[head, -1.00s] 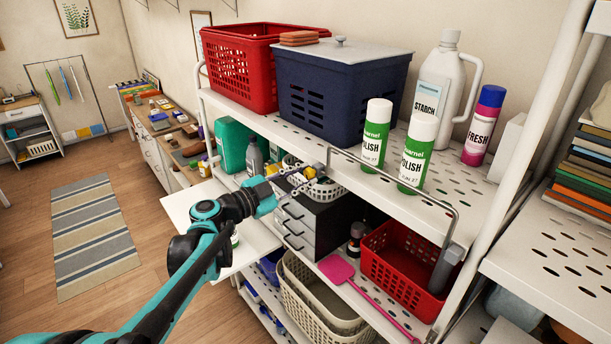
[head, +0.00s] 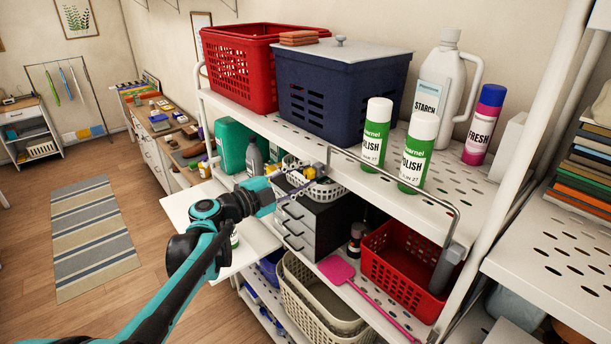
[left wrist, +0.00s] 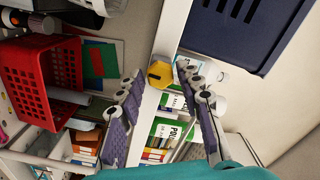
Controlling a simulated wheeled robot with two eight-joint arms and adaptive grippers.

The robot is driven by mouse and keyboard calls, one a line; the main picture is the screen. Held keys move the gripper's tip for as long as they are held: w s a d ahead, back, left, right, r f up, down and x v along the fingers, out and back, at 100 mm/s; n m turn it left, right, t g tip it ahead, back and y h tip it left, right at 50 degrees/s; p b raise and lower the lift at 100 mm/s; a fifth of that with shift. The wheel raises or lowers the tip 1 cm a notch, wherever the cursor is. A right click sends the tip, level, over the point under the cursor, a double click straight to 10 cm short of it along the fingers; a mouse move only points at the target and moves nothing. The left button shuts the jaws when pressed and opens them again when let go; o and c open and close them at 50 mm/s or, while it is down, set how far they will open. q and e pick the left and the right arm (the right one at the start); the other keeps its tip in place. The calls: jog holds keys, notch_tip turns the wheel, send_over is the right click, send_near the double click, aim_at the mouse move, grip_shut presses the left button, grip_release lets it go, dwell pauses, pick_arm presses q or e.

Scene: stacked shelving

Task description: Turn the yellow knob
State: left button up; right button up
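The yellow knob (head: 309,173) is small in the head view, at the front edge of the upper shelf near the end of the metal rail. In the left wrist view the yellow knob (left wrist: 160,74) is many-sided and sits on a white shelf edge. My left gripper (head: 316,184) reaches in from the left at the knob. In the left wrist view its two purple-grey fingers (left wrist: 158,82) are spread on either side of the knob. I cannot tell whether either finger touches it. My right gripper is not in view.
A bent metal rail (head: 400,178) runs along the upper shelf front. Two polish cans (head: 376,135) stand behind it. A white basket (head: 327,189) and a drawer unit (head: 307,224) are below the gripper.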

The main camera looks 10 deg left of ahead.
pick_arm(q)
jog(key=shift+v, duration=2.55)
jog(key=shift+f, duration=0.1)
jog(key=s+d+f+n+g+y+b, duration=0.1)
jog(key=s+d+f+n+g+b, duration=0.25)
jog(key=f, duration=0.55)
jog(key=s+d+f+n+y+b, duration=0.2)
jog(key=s+f+b, duration=0.3)
jog(key=f, duration=0.4)
jog(key=s+d+f+n+g+y+b, duration=0.1)
jog(key=s+d+f+n+g+b, duration=0.15)
jog(key=f+b, duration=0.45)
jog(key=s+a+f+n+y+b, duration=0.2)
jog(key=s+f+n+b, duration=0.2)
jog(key=f, duration=0.4)
jog(key=s+a+f+n+y+b, duration=0.2)
jog(key=s+f+n+b, duration=0.2)
jog(key=f, duration=0.4)
jog(key=s+a+f+n+g+y+b, duration=0.1)
jog(key=s+a+f+n+y+b, duration=0.2)
jog(key=f, duration=0.5)
jog(key=shift+s+f+n+b, duration=0.4)
jog(key=shift+s+n+b, duration=0.1)
jog(key=shift+s+b, duration=0.55)
